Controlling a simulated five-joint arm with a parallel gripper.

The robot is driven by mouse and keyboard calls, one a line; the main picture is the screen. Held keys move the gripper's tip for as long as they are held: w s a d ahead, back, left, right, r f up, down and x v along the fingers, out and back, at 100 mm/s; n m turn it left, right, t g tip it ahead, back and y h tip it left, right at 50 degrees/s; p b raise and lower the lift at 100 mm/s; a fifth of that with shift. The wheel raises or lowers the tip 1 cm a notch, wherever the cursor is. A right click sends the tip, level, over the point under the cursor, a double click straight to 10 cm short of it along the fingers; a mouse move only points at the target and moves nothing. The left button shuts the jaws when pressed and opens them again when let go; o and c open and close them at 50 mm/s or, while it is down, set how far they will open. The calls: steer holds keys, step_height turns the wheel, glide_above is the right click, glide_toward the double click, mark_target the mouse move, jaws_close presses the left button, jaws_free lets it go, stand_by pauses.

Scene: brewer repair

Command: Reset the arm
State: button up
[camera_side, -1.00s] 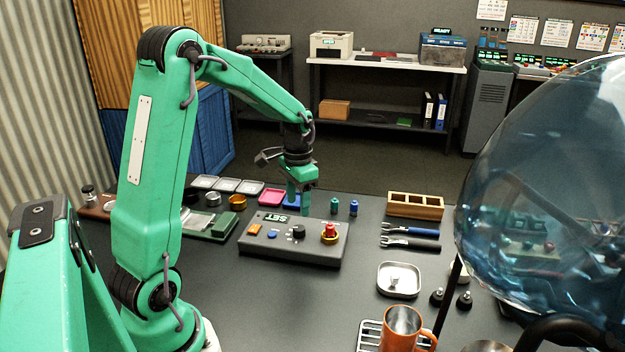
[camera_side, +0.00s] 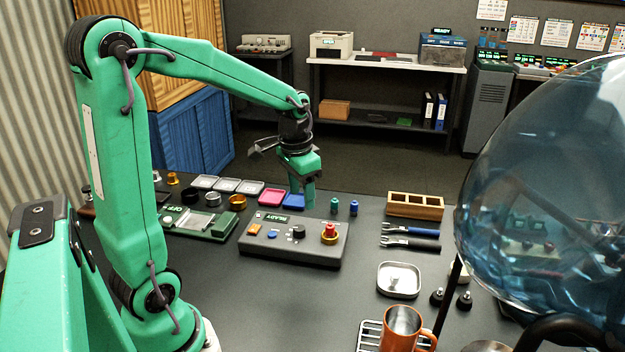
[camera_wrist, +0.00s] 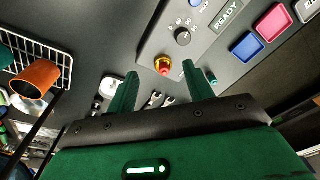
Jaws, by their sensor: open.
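My green arm reaches over the bench from the left in the side view. My gripper (camera_side: 302,194) hangs behind the grey control box (camera_side: 292,252), above the back part of the bench. In the wrist view my gripper (camera_wrist: 160,85) is open, with nothing between its two green fingers. The control box has a display reading READY (camera_wrist: 228,13), a black knob (camera_side: 299,231), an orange button, a blue button and a red button on a yellow collar (camera_side: 329,234). The fingers look apart from the box.
A large glass globe (camera_side: 540,190) blocks the right side.

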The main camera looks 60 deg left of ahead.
steer(key=s+d+r+t, duration=0.4)
steer(key=s+d+r, duration=0.2)
steer(key=s+d, duration=0.5)
steer(key=shift+s+d+r, duration=0.2)
steer(key=shift+s+d, duration=0.15)
steer(key=shift+s, duration=0.35)
